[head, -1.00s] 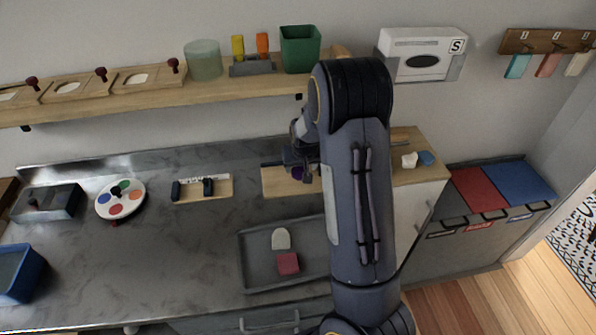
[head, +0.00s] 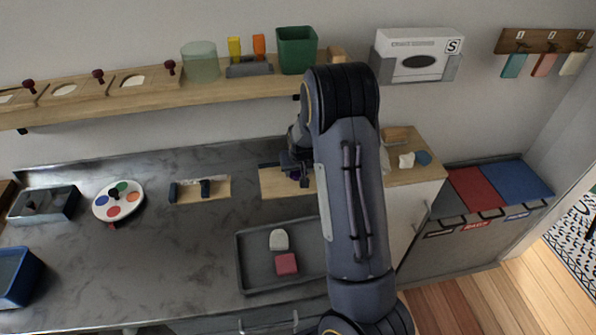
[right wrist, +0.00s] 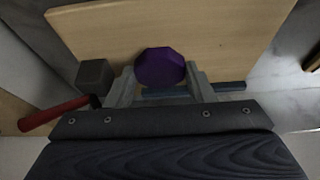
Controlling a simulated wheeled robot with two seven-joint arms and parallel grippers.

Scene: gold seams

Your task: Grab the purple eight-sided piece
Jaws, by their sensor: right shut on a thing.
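The purple eight-sided piece (right wrist: 160,67) shows in the right wrist view, between the two fingers of my right gripper (right wrist: 162,82). The fingers are shut on its sides, over the light wooden board (right wrist: 200,30). I cannot tell whether the piece still touches the board. My left gripper is not in view.
A mallet-like tool with a dark head (right wrist: 95,75) and red handle (right wrist: 52,115) lies left of the fingers, and a blue bar (right wrist: 228,86) lies behind them. A grey tray (head: 245,270) holds a white and a pink piece. Open counter (head: 170,250) lies left of it.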

